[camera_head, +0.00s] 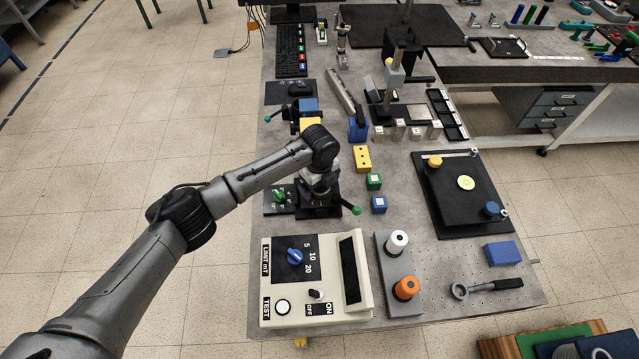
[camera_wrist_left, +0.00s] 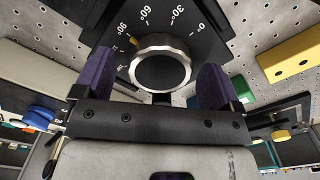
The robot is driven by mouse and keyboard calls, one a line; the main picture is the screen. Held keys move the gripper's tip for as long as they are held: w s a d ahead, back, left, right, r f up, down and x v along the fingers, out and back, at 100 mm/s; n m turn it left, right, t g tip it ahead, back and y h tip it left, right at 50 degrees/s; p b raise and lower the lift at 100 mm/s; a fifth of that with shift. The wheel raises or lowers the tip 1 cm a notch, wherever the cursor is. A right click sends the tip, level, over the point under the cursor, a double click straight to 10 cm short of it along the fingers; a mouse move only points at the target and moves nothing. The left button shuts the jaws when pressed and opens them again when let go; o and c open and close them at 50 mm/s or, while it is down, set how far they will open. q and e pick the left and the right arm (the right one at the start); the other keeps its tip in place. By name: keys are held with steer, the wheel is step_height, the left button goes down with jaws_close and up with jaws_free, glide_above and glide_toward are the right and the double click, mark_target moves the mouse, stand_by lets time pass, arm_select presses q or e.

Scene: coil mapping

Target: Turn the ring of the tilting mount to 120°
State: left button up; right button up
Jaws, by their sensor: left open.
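The tilting mount shows in the left wrist view as a black plate (camera_wrist_left: 205,48) with white degree marks including 0, 30°, 60° and 90. Its round metal ring (camera_wrist_left: 163,66) has a dark centre. A small orange mark at the ring's upper left edge lies near the 90 label; the labels beyond are partly hidden. My left gripper (camera_wrist_left: 155,82) is open, with one purple finger on each side of the ring; contact cannot be told. In the head view my left gripper (camera_head: 320,187) is over the mount's black base (camera_head: 316,212), hiding most of the mount. My right gripper is not in view.
A control box (camera_head: 283,318) and a grey block with white and orange spools (camera_head: 385,275) stand nearer the front. Yellow (camera_head: 362,159), green (camera_head: 373,181) and blue (camera_head: 379,204) blocks lie right of the mount. A black board (camera_head: 455,215) lies further right.

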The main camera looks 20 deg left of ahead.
arm_select(q)
steer(key=shift+f, duration=0.1)
steer(key=c, duration=0.9)
steer(key=n+p, duration=0.1)
steer(key=p, duration=0.1)
steer(key=n+p, duration=0.1)
steer(key=shift+r+p, duration=0.3)
steer(key=shift+p, duration=0.05)
steer(key=n+p, duration=0.2)
steer(key=shift+f+p, duration=0.1)
steer(key=shift+p, duration=0.2)
steer(key=shift+f+n+p, duration=0.1)
steer(key=shift+n+p, duration=0.4)
steer(key=shift+n, duration=0.4)
steer(key=o, duration=0.9)
